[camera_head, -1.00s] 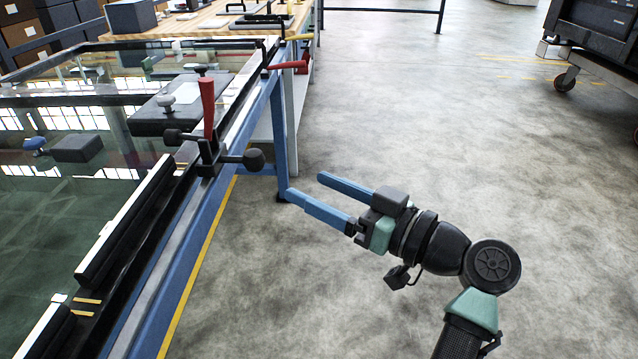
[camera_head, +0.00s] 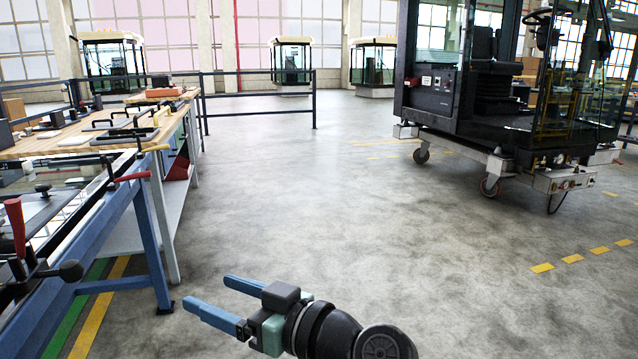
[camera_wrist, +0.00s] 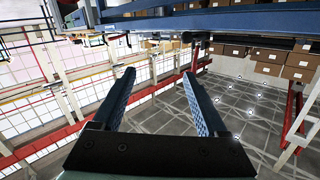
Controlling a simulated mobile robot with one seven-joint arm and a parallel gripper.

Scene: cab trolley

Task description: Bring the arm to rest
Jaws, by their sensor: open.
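My gripper (camera_head: 215,299) is at the bottom of the head view, over bare floor to the right of the blue-framed table. Its two blue fingers are apart and point left, with nothing between them. In the wrist view my gripper (camera_wrist: 158,88) also shows open and empty, both fingers spread. The rest of my arm runs off the bottom edge of the head view, so most of it is hidden.
The blue-framed table (camera_head: 112,213) with red-handled clamps stands at left, a wooden workbench (camera_head: 60,142) behind it. A cab on a wheeled trolley (camera_head: 480,160) stands at right. A dark railing (camera_head: 260,94) crosses the back. The floor (camera_head: 320,200) between is clear.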

